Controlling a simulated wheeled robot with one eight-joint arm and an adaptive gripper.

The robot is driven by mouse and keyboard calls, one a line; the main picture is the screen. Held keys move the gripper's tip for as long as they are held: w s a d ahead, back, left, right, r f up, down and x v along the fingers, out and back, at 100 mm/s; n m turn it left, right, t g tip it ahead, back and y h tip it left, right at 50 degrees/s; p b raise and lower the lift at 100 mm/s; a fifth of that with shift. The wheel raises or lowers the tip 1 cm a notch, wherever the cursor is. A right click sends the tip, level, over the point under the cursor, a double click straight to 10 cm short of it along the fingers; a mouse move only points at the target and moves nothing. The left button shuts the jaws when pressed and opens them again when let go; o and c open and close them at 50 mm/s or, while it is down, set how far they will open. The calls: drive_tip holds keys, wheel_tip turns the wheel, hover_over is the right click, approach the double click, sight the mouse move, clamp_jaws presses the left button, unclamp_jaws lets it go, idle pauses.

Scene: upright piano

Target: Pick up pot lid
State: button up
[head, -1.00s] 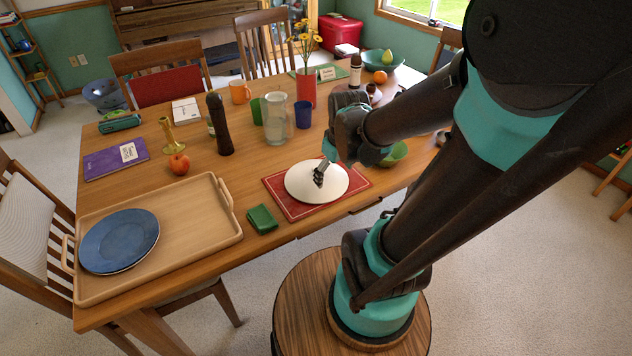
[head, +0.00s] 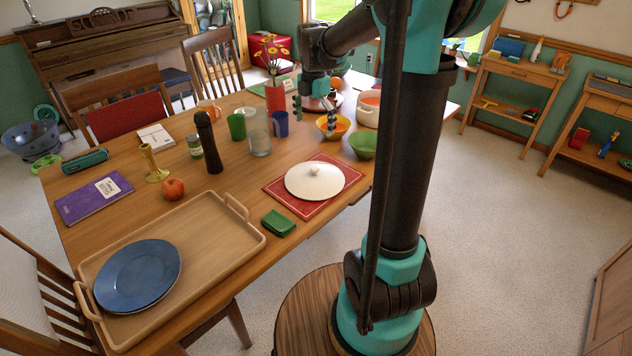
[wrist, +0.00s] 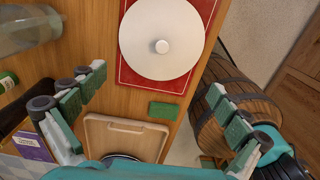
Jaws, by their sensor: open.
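The pot lid (head: 314,182) is white and round with a small knob on top. It lies flat on a red mat (head: 276,187) near the table's front edge. My gripper (head: 315,112) hangs above the table behind the lid, near the yellow bowl, apart from the lid. In the wrist view its fingers (wrist: 155,84) are spread wide with nothing between them.
Bare table lies left of the mat.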

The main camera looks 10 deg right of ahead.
approach(315, 168)
drive_tip(key=f, duration=0.3)
drive_tip(key=w+f, duration=0.1)
drive_tip(key=f, duration=0.1)
drive_tip(key=shift+f, duration=0.15)
drive_tip(key=shift+s+f, duration=0.15)
drive_tip(key=shift+f, duration=1.25)
drive_tip(key=shift+s+f, duration=0.15)
drive_tip(key=shift+f, duration=1.2)
drive_tip(key=shift+c, duration=0.6)
drive_tip(key=shift+s, duration=0.1)
drive_tip(key=c, duration=2)
